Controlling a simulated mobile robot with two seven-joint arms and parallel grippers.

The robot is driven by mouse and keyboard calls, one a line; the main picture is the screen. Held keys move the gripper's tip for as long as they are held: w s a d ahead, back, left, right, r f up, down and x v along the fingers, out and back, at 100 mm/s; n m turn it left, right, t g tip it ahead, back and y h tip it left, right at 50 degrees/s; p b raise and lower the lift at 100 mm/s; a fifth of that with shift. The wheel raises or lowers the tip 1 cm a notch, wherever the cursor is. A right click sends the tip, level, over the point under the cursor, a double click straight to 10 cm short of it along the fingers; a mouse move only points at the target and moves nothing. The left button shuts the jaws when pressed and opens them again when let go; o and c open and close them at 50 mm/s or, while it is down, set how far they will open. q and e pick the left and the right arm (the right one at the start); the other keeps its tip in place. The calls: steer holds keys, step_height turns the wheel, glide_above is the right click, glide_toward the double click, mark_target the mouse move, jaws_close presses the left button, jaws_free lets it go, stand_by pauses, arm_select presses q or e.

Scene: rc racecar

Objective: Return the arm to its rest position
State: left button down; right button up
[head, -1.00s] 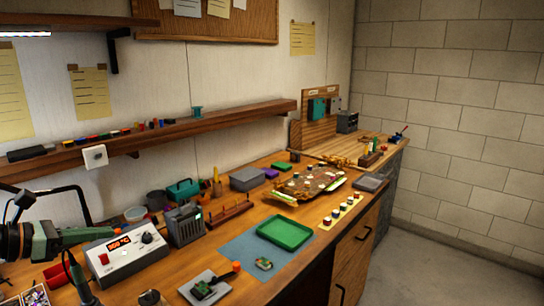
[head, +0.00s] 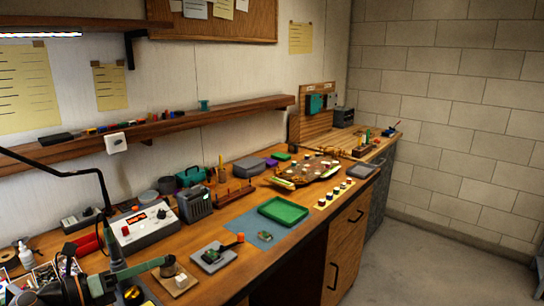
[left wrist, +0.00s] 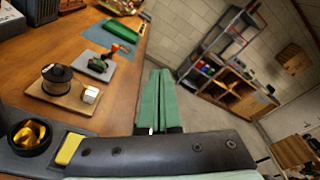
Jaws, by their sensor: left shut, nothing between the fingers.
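My left arm comes in at the bottom left of the head view. Its gripper (head: 166,264) has green fingers and points to the right, in front of the wooden workbench (head: 262,262). In the left wrist view the two green fingers (left wrist: 160,76) lie together, shut, with nothing between them. They hang beside the bench's front edge, with the floor to their right. My right gripper is in neither view.
Near the left gripper are a wooden board with a spool (left wrist: 57,79) and a grey pad with a small part (head: 213,257). The floor (head: 400,265) right of the bench is clear.

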arm_select(q)
steer(key=s+d+f+n+t+y, duration=0.2)
steer(key=s+d+f+n+y, duration=0.15)
steer(key=f+n, duration=0.65)
steer(key=s+d+f+n+t+y, duration=0.25)
steer(key=s+f+n, duration=0.35)
steer(key=n, duration=0.5)
steer(key=s+d+f+n+g+y, duration=0.1)
steer(key=s+f+n+g+y, duration=0.1)
steer(key=s+f+n, duration=0.5)
steer(key=s+d+f+n+g+y, duration=0.1)
steer(key=s+d+f+n+g, duration=0.1)
steer(key=s+f+n+g, duration=0.3)
steer(key=s+f+n, duration=0.2)
steer(key=s+f, duration=0.2)
steer(key=s, duration=0.2)
steer(key=shift+f+n+y, duration=0.15)
steer(key=shift+n+y, duration=0.15)
steer(key=shift+y, duration=0.1)
steer(key=shift+a, duration=0.1)
